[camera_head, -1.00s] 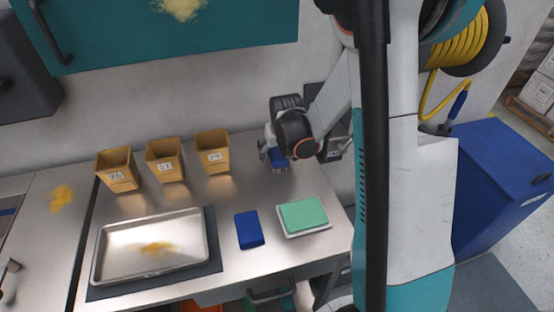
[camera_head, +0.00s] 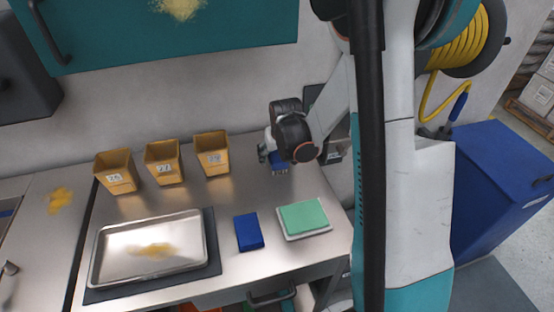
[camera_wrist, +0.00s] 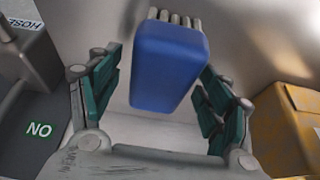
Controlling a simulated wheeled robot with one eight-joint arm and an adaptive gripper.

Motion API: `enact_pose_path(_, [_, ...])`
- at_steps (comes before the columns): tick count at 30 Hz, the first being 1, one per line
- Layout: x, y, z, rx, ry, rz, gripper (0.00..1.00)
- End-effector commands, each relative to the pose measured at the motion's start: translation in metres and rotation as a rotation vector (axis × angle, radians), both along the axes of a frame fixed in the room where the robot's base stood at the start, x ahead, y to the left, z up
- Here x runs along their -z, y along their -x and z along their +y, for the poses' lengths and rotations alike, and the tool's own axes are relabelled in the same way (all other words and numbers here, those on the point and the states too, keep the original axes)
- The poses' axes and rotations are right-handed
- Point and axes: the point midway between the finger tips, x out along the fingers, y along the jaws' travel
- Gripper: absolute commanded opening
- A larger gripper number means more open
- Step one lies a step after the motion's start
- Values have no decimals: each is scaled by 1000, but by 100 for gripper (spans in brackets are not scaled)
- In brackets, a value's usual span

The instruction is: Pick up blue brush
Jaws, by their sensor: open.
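The blue brush (camera_wrist: 168,65) has a smooth blue block and a row of pale bristles at the top of the wrist view. In the head view, the brush (camera_head: 280,161) is on the steel table at the back right, partly hidden by my gripper (camera_head: 274,152). In the wrist view, my gripper (camera_wrist: 160,65) is open, with one dark green padded finger on each side of the brush. A gap shows at the left finger; the right finger is close to the brush, and I cannot tell whether it touches.
Three tan bins (camera_head: 165,163) stand left of my gripper; one bin (camera_wrist: 305,130) is close at the right of the wrist view. In front lie a metal tray (camera_head: 105,235), a dark blue block (camera_head: 249,232) and a green pad (camera_head: 304,216). A wall is behind.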

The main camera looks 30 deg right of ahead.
Motion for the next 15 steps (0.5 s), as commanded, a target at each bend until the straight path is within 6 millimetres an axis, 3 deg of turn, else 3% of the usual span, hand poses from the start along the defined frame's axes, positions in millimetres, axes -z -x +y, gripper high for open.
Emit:
enact_pose_path(7, [0, 0, 0, 0, 0, 0, 72])
enact_pose_path(14, [0, 0, 0, 0, 0, 0, 22])
enact_pose_path(15, [0, 0, 0, 0, 0, 0, 22])
